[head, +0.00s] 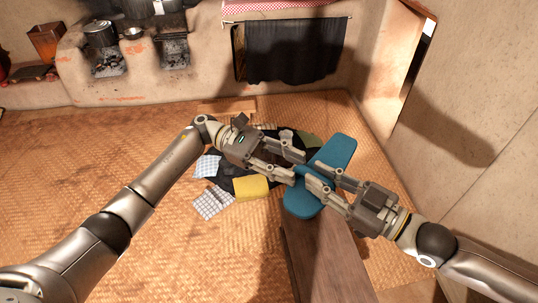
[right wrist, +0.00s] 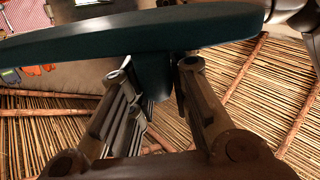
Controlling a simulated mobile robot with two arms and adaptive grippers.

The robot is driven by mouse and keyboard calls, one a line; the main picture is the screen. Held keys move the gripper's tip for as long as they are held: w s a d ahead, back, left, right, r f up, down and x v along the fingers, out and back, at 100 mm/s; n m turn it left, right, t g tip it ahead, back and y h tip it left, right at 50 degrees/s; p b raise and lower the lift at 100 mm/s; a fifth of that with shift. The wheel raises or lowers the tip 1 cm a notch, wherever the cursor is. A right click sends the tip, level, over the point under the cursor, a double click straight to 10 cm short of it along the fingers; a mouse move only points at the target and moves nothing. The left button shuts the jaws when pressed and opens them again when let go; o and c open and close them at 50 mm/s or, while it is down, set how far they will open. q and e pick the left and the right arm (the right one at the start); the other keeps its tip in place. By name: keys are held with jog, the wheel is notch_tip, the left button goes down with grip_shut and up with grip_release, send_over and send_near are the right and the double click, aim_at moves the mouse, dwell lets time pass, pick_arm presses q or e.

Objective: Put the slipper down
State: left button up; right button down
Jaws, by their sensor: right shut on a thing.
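The teal slipper (head: 337,151) is held in the air by my right gripper (head: 313,175), above the woven mat floor and near the far end of a wooden bench. My right gripper is shut on a narrower part of the slipper, and its fingers partly cover the middle of it. In the right wrist view the slipper (right wrist: 130,36) spans the top, with a part of it between the fingertips (right wrist: 155,75). My left gripper (head: 297,167) is open, its fingertips close to the slipper's left side. I cannot tell whether they touch it.
The brown wooden bench (head: 322,262) runs toward me at the bottom. A yellow cloth (head: 251,188), a checked cloth (head: 213,203) and dark cloths lie on the mat (head: 120,150). The mud hearth with pots (head: 100,35) is at the back left. A wall (head: 480,110) bounds the right.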

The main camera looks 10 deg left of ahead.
pick_arm(q)
jog(key=shift+x, duration=0.8)
jog(key=shift+c, duration=0.2)
grip_shut()
pick_arm(e)
jog(key=c, duration=1.3)
grip_release()
jog(key=shift+o, duration=0.2)
jog(key=shift+d, duration=0.1)
